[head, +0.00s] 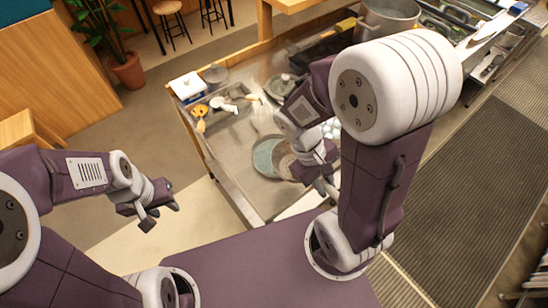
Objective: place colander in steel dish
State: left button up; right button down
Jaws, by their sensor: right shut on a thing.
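My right gripper (328,186) is low over the near part of the steel counter, at the right of two round flat pieces. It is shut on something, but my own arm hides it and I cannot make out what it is. I cannot clearly identify the colander. A grey metal bowl (215,74) stands at the far left of the counter; I cannot tell if it is the steel dish. My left gripper (160,215) is open and empty, off the counter's left side.
The steel counter (235,150) also bears a white box (187,86), small utensils (224,104) and a dark pan (280,86). A large pot (388,16) stands at the back. My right arm blocks much of the view.

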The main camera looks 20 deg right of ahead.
jog(key=shift+w+a+f, duration=0.1)
jog(key=shift+w+a, duration=0.05)
jog(key=shift+w, duration=0.15)
jog(key=w+f, duration=0.2)
jog(key=w, duration=0.1)
jog(key=w+a+f, duration=0.1)
jog(key=w+f, duration=0.1)
jog(key=w, duration=0.2)
jog(key=w+f+p, duration=0.1)
jog(key=w+f, duration=0.1)
jog(key=w, duration=0.2)
jog(key=shift+w+a+f, duration=0.2)
jog(key=shift+w+f, duration=0.05)
jog(key=shift+w+a+f, duration=0.2)
jog(key=shift+w, duration=0.15)
jog(key=f, duration=0.3)
jog(key=shift+s+d+f, duration=0.1)
jog(key=shift+s+f, duration=0.15)
jog(key=shift+f, duration=0.05)
jog(key=shift+w+f, duration=0.2)
jog(key=shift+f, duration=0.1)
jog(key=shift+s+f, duration=0.1)
jog(key=shift+s, duration=0.05)
jog(key=c, duration=1.3)
grip_release()
